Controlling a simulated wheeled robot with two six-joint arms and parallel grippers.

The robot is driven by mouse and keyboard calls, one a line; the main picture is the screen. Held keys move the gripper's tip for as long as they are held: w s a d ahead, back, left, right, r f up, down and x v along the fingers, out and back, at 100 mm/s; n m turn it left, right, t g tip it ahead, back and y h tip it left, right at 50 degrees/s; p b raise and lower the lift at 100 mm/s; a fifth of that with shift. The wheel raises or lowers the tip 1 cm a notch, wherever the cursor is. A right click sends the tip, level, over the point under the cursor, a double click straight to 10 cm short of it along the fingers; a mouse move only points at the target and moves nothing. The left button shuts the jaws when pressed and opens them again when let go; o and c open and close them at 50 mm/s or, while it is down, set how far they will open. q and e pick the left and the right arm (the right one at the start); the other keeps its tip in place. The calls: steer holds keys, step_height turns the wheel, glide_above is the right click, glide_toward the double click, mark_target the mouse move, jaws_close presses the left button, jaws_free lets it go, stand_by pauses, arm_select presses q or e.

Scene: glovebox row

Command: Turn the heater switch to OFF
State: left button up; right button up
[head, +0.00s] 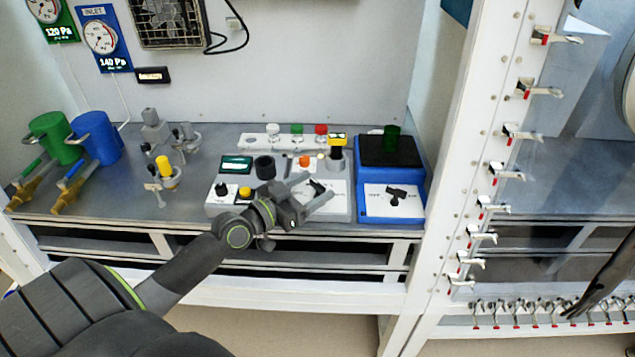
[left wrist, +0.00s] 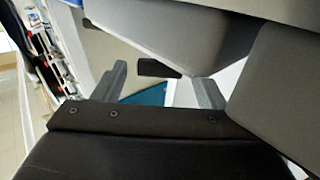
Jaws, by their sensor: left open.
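My left gripper (head: 318,189) is open over the front of a white-panelled device (head: 338,208) at the middle of the bench. A black rotary switch (head: 317,187) on that panel shows between its two fingers. A blue device (head: 376,160) with a black top plate stands just to the right, with a black turn switch (head: 396,193) on its white front panel, clear of the gripper. The labels are too small to read, so I cannot tell which switch is the heater's. In the left wrist view the open fingers (left wrist: 162,85) have a dark piece (left wrist: 154,68) between them.
A grey control box (head: 222,204) with a yellow button stands left of the gripper. Green and blue containers (head: 96,139) are at the far left. A white clamp-lined frame post (head: 487,130) rises at the right.

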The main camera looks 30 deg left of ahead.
arm_select(q)
steer(key=shift+x, duration=1)
steer(key=c, duration=1)
steer(key=shift+r+p, duration=0.15)
steer(key=shift+p, duration=0.4)
steer(key=n+y+p, duration=0.1)
steer(key=y+p, duration=0.1)
steer(key=p, duration=0.4)
steer(key=n+y+p, duration=0.2)
steer(key=y+p, duration=0.1)
steer(key=p, duration=0.3)
steer(key=n+y+p, duration=0.2)
steer(key=y+p, duration=0.1)
steer(key=p, duration=0.4)
steer(key=shift+r+t, duration=0.3)
steer(key=shift+r, duration=0.05)
steer(key=shift+f+n+y+p, duration=0.25)
steer(key=shift+n+y+p, duration=0.45)
steer(key=shift+y, duration=0.3)
steer(key=shift+f, duration=0.1)
steer(key=shift+n, duration=0.3)
